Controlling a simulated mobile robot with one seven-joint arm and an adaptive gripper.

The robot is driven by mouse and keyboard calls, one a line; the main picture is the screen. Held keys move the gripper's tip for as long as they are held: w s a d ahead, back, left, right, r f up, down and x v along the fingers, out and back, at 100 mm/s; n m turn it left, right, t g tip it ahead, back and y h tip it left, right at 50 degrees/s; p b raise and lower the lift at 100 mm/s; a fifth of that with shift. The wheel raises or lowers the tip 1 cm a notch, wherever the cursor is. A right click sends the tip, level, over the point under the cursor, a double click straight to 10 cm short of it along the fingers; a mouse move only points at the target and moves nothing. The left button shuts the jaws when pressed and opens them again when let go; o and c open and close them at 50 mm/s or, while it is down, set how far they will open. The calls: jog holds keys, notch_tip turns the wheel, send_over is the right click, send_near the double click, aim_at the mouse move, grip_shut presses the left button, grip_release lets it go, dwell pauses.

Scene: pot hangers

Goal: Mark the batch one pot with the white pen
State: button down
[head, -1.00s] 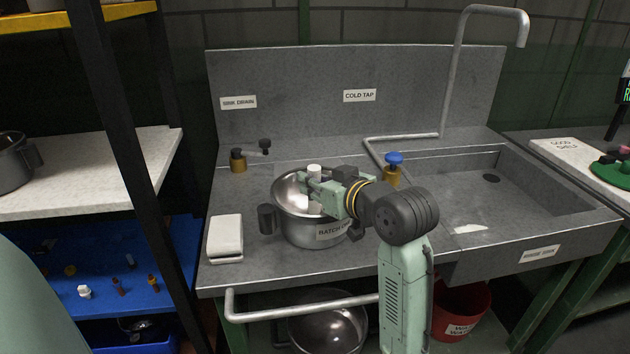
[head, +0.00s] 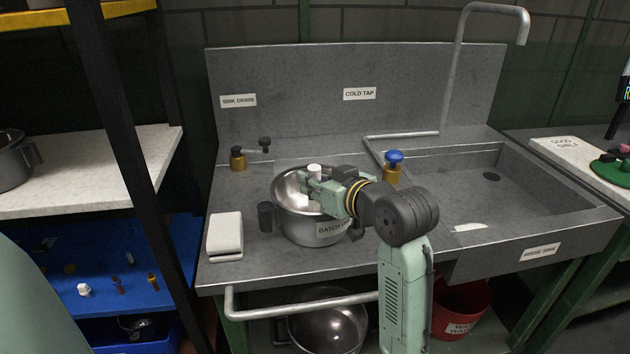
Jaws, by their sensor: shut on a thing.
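The metal pot (head: 290,228) stands on the grey sink bench. A label starting "BATCH" (head: 331,228) shows on its front, partly covered by my wrist. My gripper (head: 312,184) is over the pot's open mouth, coming in from the right. It is shut on a white cylindrical thing whose top (head: 314,169) sticks up above the fingers; this looks like the white pen. Its lower end shows white inside the pot's mouth, and I cannot tell whether it touches the pot. My arm hides the pot's right side.
A white block (head: 225,234) lies left of the pot. Brass valves, one with a black handle (head: 238,160) and one with a blue knob (head: 393,168), stand behind it. The sink basin (head: 510,190) is at right. Another pot (head: 325,330) is below the bench.

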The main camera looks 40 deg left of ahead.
jog(key=shift+f, duration=0.45)
dwell(0.6)
notch_tip(320, 180, up, 8)
jog(key=p, duration=0.6)
jog(key=shift+r+p, duration=0.25)
jog(key=shift+p, duration=0.1)
notch_tip(320, 180, up, 8)
jog(key=shift+f, duration=0.25)
dwell(0.4)
jog(key=shift+d, duration=0.1)
dwell(0.5)
